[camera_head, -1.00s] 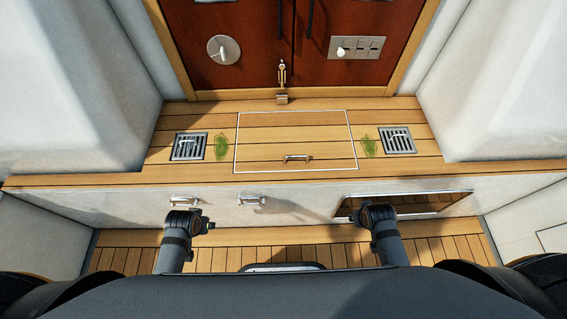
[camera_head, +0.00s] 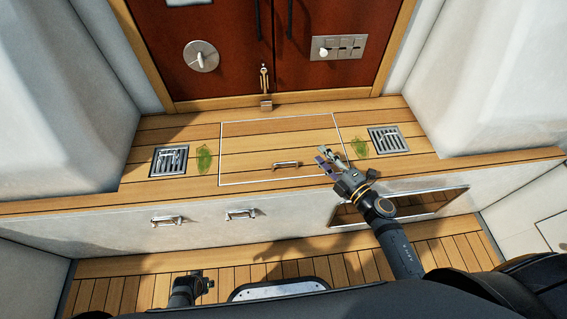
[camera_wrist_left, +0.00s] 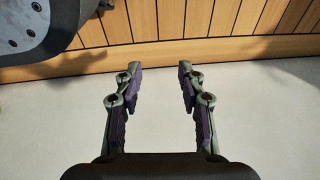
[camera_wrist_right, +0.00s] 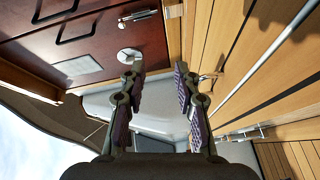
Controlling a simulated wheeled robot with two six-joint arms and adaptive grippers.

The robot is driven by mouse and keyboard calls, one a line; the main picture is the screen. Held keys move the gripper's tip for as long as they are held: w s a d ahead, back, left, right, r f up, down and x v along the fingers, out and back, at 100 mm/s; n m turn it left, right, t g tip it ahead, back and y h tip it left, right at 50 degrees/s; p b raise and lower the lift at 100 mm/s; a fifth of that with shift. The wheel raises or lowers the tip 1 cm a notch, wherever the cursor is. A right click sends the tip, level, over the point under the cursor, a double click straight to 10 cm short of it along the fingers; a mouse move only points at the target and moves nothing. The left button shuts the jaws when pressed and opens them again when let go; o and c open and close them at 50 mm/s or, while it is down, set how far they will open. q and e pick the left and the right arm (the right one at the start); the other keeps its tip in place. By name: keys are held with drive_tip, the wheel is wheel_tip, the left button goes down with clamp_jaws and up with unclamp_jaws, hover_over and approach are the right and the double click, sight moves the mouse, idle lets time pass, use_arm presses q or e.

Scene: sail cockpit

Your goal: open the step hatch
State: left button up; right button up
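The step hatch (camera_head: 270,140) is a closed wooden panel with a white outline, set flush in the step in front of the red doors. Its small metal handle (camera_head: 286,164) lies near the front edge. It also shows in the right wrist view (camera_wrist_right: 260,133). My right gripper (camera_head: 326,158) is open and empty over the hatch's front right corner, to the right of the handle. In the right wrist view its fingers (camera_wrist_right: 159,84) stand apart. My left gripper (camera_wrist_left: 158,72) is open and empty, low in front of the step. In the head view its fingers are mostly hidden.
Red double doors (camera_head: 225,60) with a latch (camera_head: 265,85) stand behind. Two square drain grates (camera_head: 388,140) flank the hatch, with green weed (camera_head: 204,158) beside them. The step's white front has two handles (camera_head: 167,221) and a dark opening (camera_head: 425,203) at right.

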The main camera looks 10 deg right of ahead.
sight(286, 163)
drive_tip(key=s+a+f+n+g+y, duration=0.3)
drive_tip(key=s+a+f+n+g, duration=0.1)
drive_tip(key=shift+f+n, duration=0.15)
drive_tip(key=shift+n, duration=0.15)
use_arm(q)
drive_tip(key=s+f, duration=0.1)
drive_tip(key=s+f+b, duration=0.1)
drive_tip(key=f, duration=0.1)
drive_tip(key=shift+s, duration=0.1)
use_arm(e)
drive_tip(key=x, duration=1)
drive_tip(key=shift+w+a, duration=0.15)
drive_tip(key=shift+w, duration=0.05)
drive_tip(key=shift+c, duration=0.4)
clamp_jaws()
